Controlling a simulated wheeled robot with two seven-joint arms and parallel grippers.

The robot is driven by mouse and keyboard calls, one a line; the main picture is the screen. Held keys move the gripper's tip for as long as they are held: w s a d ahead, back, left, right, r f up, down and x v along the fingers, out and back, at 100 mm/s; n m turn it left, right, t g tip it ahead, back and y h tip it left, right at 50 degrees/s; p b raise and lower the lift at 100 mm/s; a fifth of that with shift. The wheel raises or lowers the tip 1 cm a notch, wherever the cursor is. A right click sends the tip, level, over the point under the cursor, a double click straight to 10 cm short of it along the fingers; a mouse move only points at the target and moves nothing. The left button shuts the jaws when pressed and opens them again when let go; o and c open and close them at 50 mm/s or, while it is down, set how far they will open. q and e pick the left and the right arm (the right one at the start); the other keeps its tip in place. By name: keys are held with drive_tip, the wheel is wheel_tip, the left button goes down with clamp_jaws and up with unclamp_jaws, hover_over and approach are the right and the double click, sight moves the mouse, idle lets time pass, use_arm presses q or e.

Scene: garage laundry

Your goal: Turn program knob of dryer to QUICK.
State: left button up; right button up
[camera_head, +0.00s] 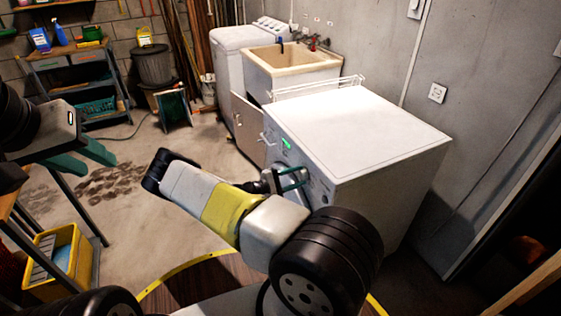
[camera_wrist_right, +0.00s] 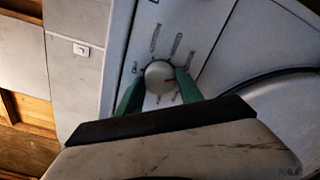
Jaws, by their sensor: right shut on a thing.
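The dryer (camera_head: 365,125) is a white box-shaped machine right of centre in the head view, with a small green display (camera_head: 287,143) on its front. In the right wrist view, its round pale program knob (camera_wrist_right: 158,75) carries a red mark pointing right. Printed labels ring the knob but are too small to read. My right gripper (camera_wrist_right: 160,92) has its green fingers shut on the knob, one on each side. In the head view this gripper (camera_head: 292,180) is at the dryer's front panel and the knob is hidden. My left gripper (camera_head: 84,162) is open and empty, far left.
A utility sink (camera_head: 290,65) and a white washing machine (camera_head: 236,75) stand behind the dryer. A wire rack (camera_head: 318,87) is by the dryer's back edge. A yellow bin (camera_head: 62,262) sits at lower left. The concrete floor left of the dryer is largely clear.

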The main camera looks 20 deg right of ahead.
drive_tip(key=shift+f, duration=0.15)
idle(0.4)
drive_tip(key=o, duration=1.4)
drive_tip(key=a, duration=0.8)
drive_tip(key=shift+s, duration=0.25)
